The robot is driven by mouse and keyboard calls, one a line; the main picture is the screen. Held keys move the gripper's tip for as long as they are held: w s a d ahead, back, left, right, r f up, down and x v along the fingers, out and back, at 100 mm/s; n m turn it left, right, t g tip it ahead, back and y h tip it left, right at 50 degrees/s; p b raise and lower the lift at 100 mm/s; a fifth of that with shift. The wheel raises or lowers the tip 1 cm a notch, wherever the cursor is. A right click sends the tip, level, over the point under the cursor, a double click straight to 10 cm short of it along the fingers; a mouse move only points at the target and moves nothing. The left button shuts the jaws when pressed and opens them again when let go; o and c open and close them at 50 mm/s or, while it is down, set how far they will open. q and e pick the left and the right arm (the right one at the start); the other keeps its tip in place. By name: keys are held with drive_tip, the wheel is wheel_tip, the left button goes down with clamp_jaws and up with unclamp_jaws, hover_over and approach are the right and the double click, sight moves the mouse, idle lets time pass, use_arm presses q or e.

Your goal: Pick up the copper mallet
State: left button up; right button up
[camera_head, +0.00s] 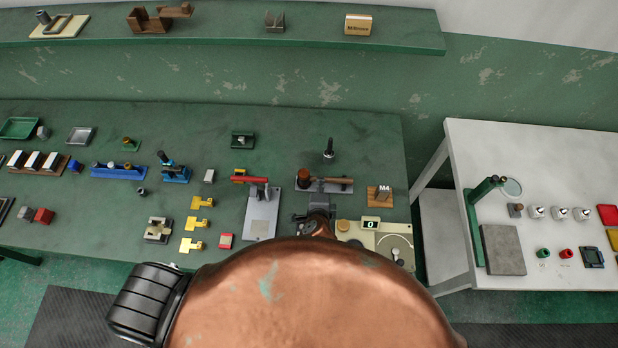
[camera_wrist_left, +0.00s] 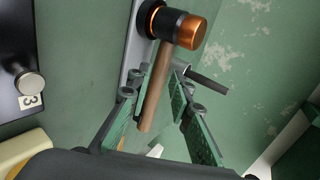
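The copper mallet, with a copper-and-black head and a brown wooden handle (camera_head: 333,180), lies on a grey holder (camera_head: 345,187) on the green bench. In the left wrist view its copper head (camera_wrist_left: 188,32) is at the top and its handle (camera_wrist_left: 153,95) runs down between my fingers. My left gripper (camera_head: 318,203) is open just in front of the holder. In the left wrist view the green-padded fingers (camera_wrist_left: 170,110) are on both sides of the handle, with a gap on the right side. Contact on the left side is unclear. My right gripper is not in view.
A grey plate with a red-handled clamp (camera_head: 262,212) stands left of the mallet. A wooden M4 block (camera_head: 380,196) and a cream device with a "0" display (camera_head: 370,224) are to the right. A black post (camera_head: 328,150) stands behind. A white table (camera_head: 540,140) is farther right.

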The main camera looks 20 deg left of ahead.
use_arm(q)
drive_tip(key=x, duration=0.5)
drive_tip(key=shift+w+d+f, duration=0.1)
drive_tip(key=shift+w+d, duration=0.05)
drive_tip(key=shift+d, duration=0.05)
drive_tip(key=shift+c, duration=0.2)
clamp_jaws()
